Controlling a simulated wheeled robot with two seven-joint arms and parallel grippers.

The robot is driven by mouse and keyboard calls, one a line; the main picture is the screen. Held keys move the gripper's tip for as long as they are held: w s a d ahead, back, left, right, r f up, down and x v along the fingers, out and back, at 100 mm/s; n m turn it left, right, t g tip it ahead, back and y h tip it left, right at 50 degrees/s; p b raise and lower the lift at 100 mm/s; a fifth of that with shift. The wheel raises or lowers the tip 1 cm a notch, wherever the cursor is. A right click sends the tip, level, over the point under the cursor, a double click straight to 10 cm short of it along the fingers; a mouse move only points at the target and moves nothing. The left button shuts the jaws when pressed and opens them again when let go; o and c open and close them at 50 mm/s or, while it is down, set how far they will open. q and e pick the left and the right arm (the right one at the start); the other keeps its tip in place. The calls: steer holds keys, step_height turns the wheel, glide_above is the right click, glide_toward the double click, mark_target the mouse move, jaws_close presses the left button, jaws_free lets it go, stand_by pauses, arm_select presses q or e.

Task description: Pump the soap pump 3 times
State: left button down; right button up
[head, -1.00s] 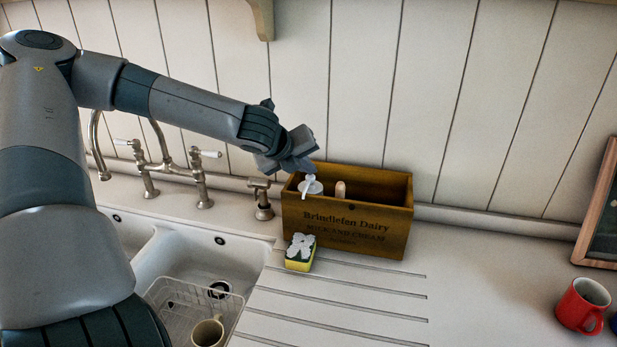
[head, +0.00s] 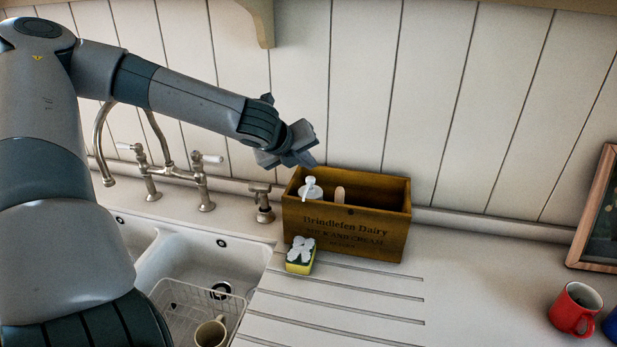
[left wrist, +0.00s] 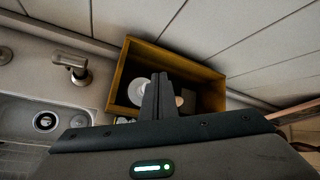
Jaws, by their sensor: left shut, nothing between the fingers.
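The soap pump (head: 311,188) is a white dispenser standing inside the left end of a wooden crate (head: 345,235) marked "Brindlefen Dairy". Only its white top and nozzle show above the crate's rim; its body is hidden. My left gripper (head: 312,163) is shut and empty, a little above the pump head and apart from it. In the left wrist view the shut fingers (left wrist: 158,82) point into the crate and partly cover the pump (left wrist: 142,86). My right gripper is not in view.
A wooden-looking handle (head: 339,193) stands beside the pump in the crate. A sponge (head: 300,256) sits at the crate's front left. Taps (head: 203,185) and a sink (head: 190,262) lie left. A red mug (head: 575,309) stands far right.

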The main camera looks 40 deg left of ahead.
mark_target(308, 183)
arm_select(q)
steer(key=shift+r+p, duration=1.35)
steer(key=shift+r, duration=0.5)
